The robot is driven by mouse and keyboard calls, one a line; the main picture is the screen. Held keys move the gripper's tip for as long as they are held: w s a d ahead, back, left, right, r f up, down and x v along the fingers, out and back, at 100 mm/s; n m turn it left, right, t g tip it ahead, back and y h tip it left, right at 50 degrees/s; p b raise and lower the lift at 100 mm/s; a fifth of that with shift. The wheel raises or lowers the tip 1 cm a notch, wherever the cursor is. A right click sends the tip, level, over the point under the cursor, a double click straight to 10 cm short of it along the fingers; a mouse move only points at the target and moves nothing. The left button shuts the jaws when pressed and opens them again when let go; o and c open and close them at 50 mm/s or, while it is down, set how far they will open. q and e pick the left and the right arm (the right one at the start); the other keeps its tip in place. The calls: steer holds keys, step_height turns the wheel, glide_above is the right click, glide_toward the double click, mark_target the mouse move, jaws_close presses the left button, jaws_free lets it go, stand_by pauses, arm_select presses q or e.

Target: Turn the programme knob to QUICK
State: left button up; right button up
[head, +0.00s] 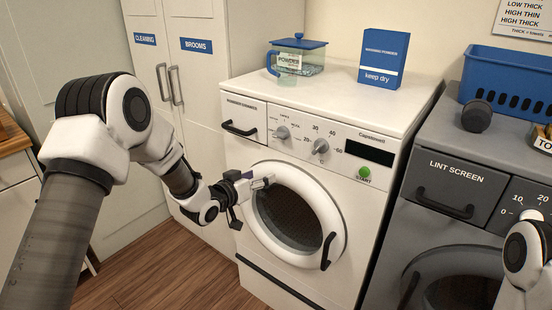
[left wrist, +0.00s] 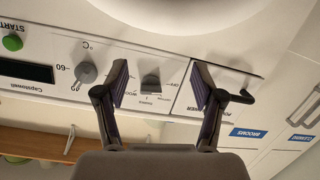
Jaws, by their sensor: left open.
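The white washing machine (head: 310,225) has two grey knobs on its panel. The programme knob (head: 283,132) is the left one, beside the drawer; its small labels and pointer are too small to read surely. In the left wrist view, turned upside down, the programme knob (left wrist: 151,83) appears between the spread fingers of my left gripper (left wrist: 158,88), apart from both. In the head view my left gripper (head: 256,183) is open and empty, in front of the machine, below the knob in the picture. My right gripper is out of view; only part of my right arm shows at the right edge.
The temperature knob (head: 320,146), a dark display (head: 369,151) and the green START button (head: 364,172) sit right of the programme knob. The powder drawer handle (head: 239,128) sticks out at left. The round door (head: 297,214) is shut. A grey dryer (head: 465,185) stands at right.

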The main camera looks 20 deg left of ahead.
mark_target(277, 137)
arm_select(q)
steer(key=w+r+m+t+h, duration=0.15)
steer(key=w+r, duration=0.25)
steer(key=r, duration=0.4)
steer(key=shift+n+t, duration=0.25)
steer(key=shift+t, duration=0.1)
steer(key=p+x, duration=0.1)
steer(key=x, duration=0.4)
steer(key=shift+w+f, duration=0.2)
steer(key=shift+w, duration=0.2)
steer(key=shift+w+d, duration=0.2)
steer(key=shift+d, duration=0.05)
steer(key=c, duration=1.1)
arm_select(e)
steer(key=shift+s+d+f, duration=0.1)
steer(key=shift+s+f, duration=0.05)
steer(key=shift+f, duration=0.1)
